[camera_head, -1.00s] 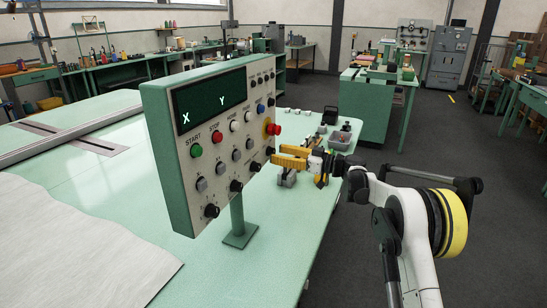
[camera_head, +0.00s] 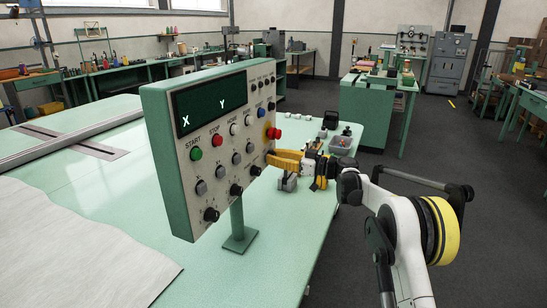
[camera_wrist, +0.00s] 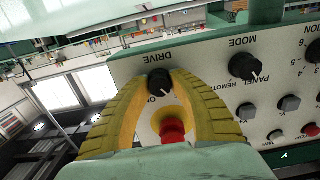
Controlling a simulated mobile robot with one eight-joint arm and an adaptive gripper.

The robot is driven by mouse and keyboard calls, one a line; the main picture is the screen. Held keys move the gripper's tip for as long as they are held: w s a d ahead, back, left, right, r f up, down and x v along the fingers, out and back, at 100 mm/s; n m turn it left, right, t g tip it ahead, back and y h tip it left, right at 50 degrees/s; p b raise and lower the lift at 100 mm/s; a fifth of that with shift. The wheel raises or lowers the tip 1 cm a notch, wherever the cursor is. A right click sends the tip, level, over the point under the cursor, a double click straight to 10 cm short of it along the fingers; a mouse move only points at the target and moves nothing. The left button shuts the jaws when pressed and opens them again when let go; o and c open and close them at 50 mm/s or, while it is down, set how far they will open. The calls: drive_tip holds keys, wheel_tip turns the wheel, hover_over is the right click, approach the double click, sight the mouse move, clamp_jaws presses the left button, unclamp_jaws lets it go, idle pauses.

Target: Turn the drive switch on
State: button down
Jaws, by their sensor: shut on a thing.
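The drive switch (camera_wrist: 159,82) is a black rotary knob under the DRIVE lettering, upside down in the wrist view. Its white pointer mark faces the lower right there. A position label beside it is partly covered. My gripper (camera_wrist: 166,74) has its yellow fingers shut on the knob, one on each side. In the head view my gripper (camera_head: 274,156) meets the right edge of the control panel (camera_head: 178,168), and its fingers largely hide the switch. A red emergency button (camera_wrist: 172,129) shows between the fingers in the wrist view.
The red emergency button (camera_head: 275,133) sits just above my fingers on the panel. The MODE knob (camera_wrist: 244,66) and several other knobs and buttons are close by. The panel stands on a post over the green table (camera_head: 290,235). Small items lie behind my gripper.

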drive_tip(key=m+p, duration=0.2)
drive_tip(key=m, duration=0.4)
drive_tip(key=shift+m, duration=0.3)
drive_tip(key=m+p, duration=0.1)
drive_tip(key=m, duration=0.2)
drive_tip(key=shift+m, duration=2)
drive_tip(key=c, duration=1)
unclamp_jaws()
drive_tip(key=shift+c, duration=0.2)
drive_tip(key=shift+d, duration=0.15)
